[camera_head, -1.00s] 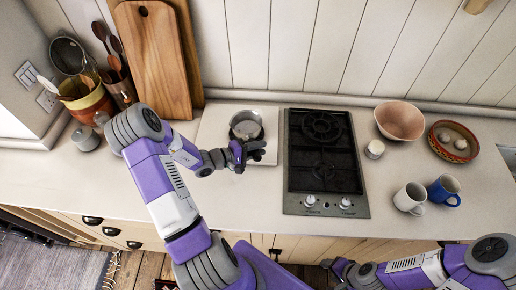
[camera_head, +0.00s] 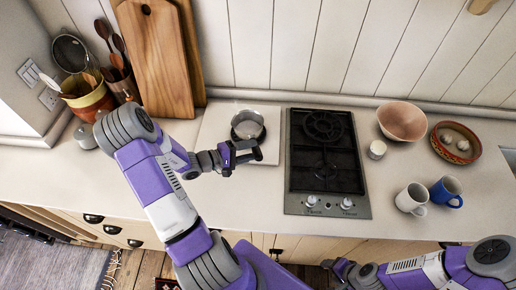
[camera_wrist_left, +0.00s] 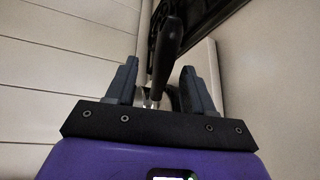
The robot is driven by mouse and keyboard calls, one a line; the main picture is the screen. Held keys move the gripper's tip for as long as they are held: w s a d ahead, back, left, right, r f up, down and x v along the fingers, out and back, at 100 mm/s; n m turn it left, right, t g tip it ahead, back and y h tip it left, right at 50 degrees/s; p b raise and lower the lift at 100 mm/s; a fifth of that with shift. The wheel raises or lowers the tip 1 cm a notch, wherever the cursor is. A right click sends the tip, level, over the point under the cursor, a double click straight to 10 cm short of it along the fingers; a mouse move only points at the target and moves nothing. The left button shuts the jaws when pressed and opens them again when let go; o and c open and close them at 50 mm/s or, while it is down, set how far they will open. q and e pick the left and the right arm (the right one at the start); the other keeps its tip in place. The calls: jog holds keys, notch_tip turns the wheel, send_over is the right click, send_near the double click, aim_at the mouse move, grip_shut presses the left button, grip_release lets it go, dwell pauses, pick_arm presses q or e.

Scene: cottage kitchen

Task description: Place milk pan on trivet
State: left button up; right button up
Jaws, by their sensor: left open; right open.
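The milk pan (camera_head: 248,122), a small metal pan, stands upright left of the hob in the head view. A dark round rim, seemingly the trivet (camera_head: 236,137), shows under its near side; full contact cannot be seen. My left gripper (camera_head: 248,152) is open just in front of the pan. In the left wrist view the pan's dark handle (camera_wrist_left: 166,50) lies between the spread fingers (camera_wrist_left: 158,90), with gaps on both sides. My right gripper (camera_head: 335,266) is open, low at the front of the counter, partly seen.
A pale square board (camera_head: 213,132) lies under the pan area. The black hob (camera_head: 325,160) is close on the right. Wooden cutting boards (camera_head: 158,60) lean on the wall at the left. A pink bowl (camera_head: 402,121), a patterned dish (camera_head: 440,150) and two mugs (camera_head: 411,198) stand farther right.

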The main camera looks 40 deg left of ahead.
pick_arm(q)
jog(key=v, duration=0.7)
jog(key=shift+s, duration=0.2)
